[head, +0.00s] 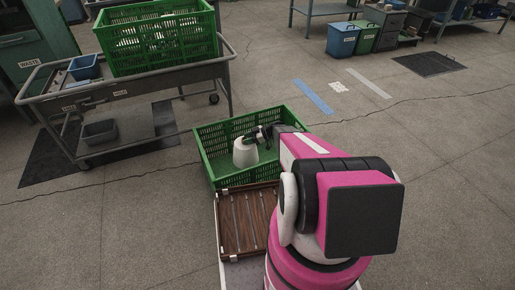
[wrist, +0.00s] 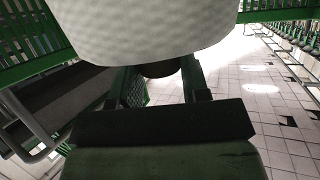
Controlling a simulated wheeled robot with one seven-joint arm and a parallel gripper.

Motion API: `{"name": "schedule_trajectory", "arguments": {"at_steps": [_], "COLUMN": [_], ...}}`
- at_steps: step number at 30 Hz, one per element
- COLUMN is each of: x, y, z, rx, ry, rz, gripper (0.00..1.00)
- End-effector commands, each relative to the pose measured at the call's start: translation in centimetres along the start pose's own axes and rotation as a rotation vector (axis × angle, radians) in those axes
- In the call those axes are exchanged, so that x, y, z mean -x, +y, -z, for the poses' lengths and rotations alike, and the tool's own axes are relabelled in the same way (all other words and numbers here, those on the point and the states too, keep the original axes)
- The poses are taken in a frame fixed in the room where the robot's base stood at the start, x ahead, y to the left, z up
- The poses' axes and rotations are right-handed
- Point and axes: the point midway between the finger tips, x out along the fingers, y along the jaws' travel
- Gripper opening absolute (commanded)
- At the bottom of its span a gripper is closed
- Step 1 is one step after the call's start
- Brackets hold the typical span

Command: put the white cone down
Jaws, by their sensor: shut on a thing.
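The white cone (head: 245,154) is upright in the head view, over the inside of the low green crate (head: 210,178). My gripper (head: 264,135) reaches in from the right and is shut on the cone near its narrow top. In the wrist view the cone (wrist: 150,32) fills the top of the picture, its wide end large and close. My two fingers (wrist: 160,80) lie on either side of a dark part at the cone. I cannot tell whether the cone's base touches the crate floor. My arm hides the crate's right part.
A brown slatted wooden tray (head: 247,222) lies directly in front of the low crate. A grey cart (head: 150,82) at the left bears a second green crate (head: 158,40) with white things in it, and a blue bin (head: 84,67). Open concrete floor lies to the right.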

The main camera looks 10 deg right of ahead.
Motion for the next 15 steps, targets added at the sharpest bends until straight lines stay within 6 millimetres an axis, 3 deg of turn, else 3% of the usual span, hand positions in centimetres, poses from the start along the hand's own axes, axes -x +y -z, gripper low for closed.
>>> {"name": "schedule_trajectory", "arguments": {"at_steps": [7, 15], "x": [2.5, 3.7], "y": [2.2, 3.1], "z": [-3.8, -5.5], "rx": [-0.001, -0.001], "ry": [0.003, 0.003], "rz": [-0.001, -0.001], "gripper": [0.14, 0.14]}}
